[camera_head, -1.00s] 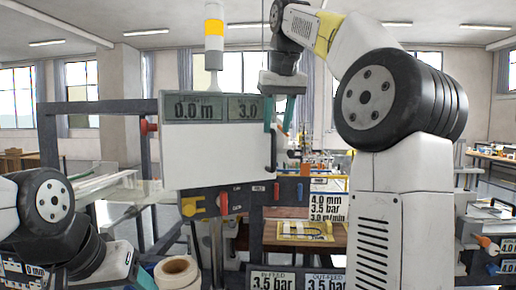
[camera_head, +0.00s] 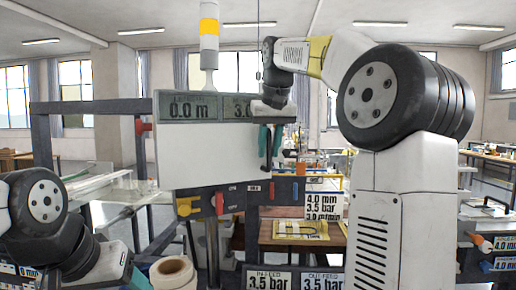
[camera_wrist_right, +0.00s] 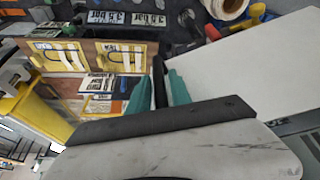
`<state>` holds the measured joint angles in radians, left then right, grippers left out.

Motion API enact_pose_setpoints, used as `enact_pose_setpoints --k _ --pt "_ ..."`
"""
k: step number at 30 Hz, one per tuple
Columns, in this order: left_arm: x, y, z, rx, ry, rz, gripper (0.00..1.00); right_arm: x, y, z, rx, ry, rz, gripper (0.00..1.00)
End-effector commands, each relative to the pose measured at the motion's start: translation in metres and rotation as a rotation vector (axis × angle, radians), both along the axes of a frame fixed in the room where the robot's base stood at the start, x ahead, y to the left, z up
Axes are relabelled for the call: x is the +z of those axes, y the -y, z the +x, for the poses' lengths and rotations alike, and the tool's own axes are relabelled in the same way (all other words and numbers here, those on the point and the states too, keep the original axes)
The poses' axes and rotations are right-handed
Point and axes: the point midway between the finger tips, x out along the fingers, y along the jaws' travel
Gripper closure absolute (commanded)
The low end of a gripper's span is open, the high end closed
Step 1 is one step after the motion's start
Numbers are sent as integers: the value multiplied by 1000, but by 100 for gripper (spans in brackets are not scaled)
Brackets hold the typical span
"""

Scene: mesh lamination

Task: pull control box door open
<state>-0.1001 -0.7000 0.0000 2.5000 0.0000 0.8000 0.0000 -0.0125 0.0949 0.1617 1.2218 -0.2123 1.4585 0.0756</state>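The control box door (camera_head: 205,155) is a plain white panel below two grey displays; it appears closed. Its black upright handle (camera_head: 269,160) is at the door's right edge. My right gripper (camera_head: 270,141) comes from above right, its teal fingers on both sides of the handle. In the right wrist view, the black handle (camera_wrist_right: 159,80) lies between the teal fingers (camera_wrist_right: 166,88) with no clear gap, and the white door (camera_wrist_right: 245,75) is on the right. My left gripper (camera_head: 142,279) shows only as a teal tip at the bottom left, mostly hidden.
A panel with yellow and red knobs (camera_head: 219,203) runs below the door. A roll of tape (camera_head: 173,272) is at the bottom. A signal tower (camera_head: 209,40) stands above the box. A wooden table with yellow frames (camera_head: 300,229) stands behind, right of the box.

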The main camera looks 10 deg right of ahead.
Motion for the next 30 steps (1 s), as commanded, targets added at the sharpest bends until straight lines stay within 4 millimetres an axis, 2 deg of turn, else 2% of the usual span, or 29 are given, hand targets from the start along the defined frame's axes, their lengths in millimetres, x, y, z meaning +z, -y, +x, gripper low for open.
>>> enact_pose_setpoints --k 1,3,30 --pt "0 0 0 0 0 0 38 0 0 0 0 0 0 87" --pt "0 0 0 0 0 0 38 0 0 0 0 0 0 100" --pt "0 0 0 0 0 0 38 1 0 0 0 1 0 100"
